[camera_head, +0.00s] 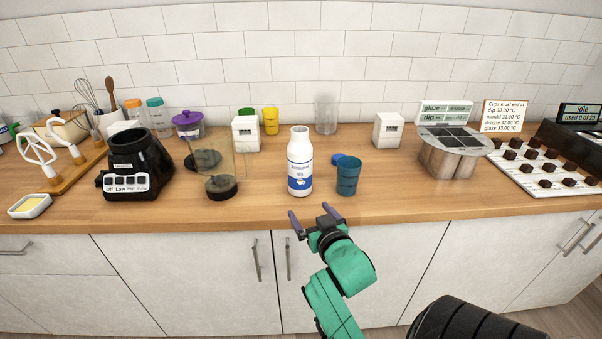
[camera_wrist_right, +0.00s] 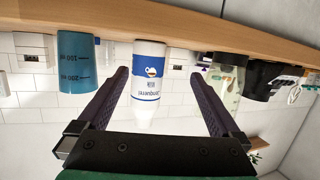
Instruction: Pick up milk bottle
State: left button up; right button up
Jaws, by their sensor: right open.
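The milk bottle (camera_head: 300,165) is white with a blue label and stands upright near the front edge of the wooden counter, with its top open. In the right wrist view the milk bottle (camera_wrist_right: 149,80) appears upside down, between the two fingers in the picture and beyond them. My right gripper (camera_head: 310,221) is open and empty, just in front of the counter edge and below the bottle in the head view. Its purple fingers also show in the wrist view (camera_wrist_right: 160,95), apart from the bottle. My left gripper is not in view.
A blue measuring cup (camera_head: 347,178) stands close to the right of the bottle, with a blue cap (camera_head: 338,159) behind it. A clear jar with a dark base (camera_head: 221,186) stands to the left. The counter's front edge (camera_head: 400,206) lies by my right gripper.

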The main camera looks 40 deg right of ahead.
aim_at(300, 161)
jog(key=w+d+r, duration=0.1)
jog(key=r, duration=0.1)
jog(key=w+d+r+t+h+p, duration=0.1)
jog(key=w+r, duration=0.1)
jog(key=w+d+r+t, duration=0.1)
jog(key=w+r, duration=0.1)
jog(key=shift+w+d+m+h+p, duration=0.1)
jog(key=shift+d+m+h+p, duration=0.2)
jog(key=shift+d+m+h, duration=0.1)
jog(key=x, duration=0.3)
jog(key=p+x, duration=0.1)
jog(key=x, duration=0.5)
jog(key=shift+w+d+f+p, duration=0.1)
jog(key=shift+w+f+p, duration=0.05)
jog(key=shift+f+p, duration=0.25)
jog(key=c, duration=0.9)
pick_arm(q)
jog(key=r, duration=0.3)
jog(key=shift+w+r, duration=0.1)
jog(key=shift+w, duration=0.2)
pick_arm(e)
jog(key=shift+r, duration=0.1)
grip_shut()
jog(key=shift+r, duration=0.1)
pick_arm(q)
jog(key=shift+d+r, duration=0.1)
pick_arm(e)
jog(key=shift+r, duration=9.9)
